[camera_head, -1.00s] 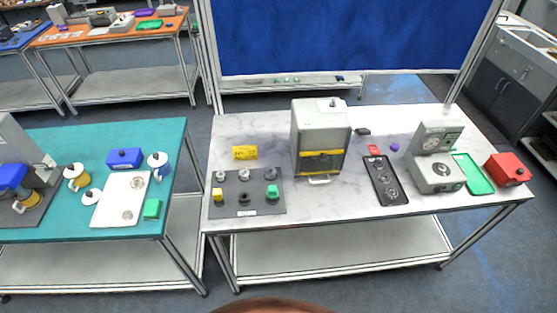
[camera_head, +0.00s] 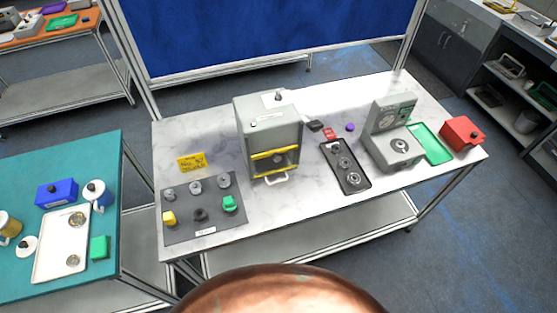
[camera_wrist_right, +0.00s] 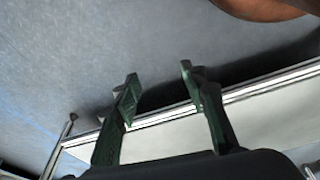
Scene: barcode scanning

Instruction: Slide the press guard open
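The press (camera_head: 268,112) is a grey box-shaped machine standing upright on the white marbled table, left of the table's middle in the head view. Its front guard (camera_head: 275,153) has a yellow bar across it, with a dark opening or clear panel below. A pale handle (camera_head: 276,179) sticks out at the bottom front. No gripper is at the press. My right gripper (camera_wrist_right: 160,84) shows only in the right wrist view, its two green fingers apart and nothing between them, over the floor near a table edge. My left gripper is in neither view.
A dark mat with knobs (camera_head: 203,208) and a yellow sign (camera_head: 192,162) lie left of the press. A black tray (camera_head: 345,167), a dial gauge stand (camera_head: 391,140), a green tray (camera_head: 431,146) and a red box (camera_head: 461,134) are to its right. The table front is clear.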

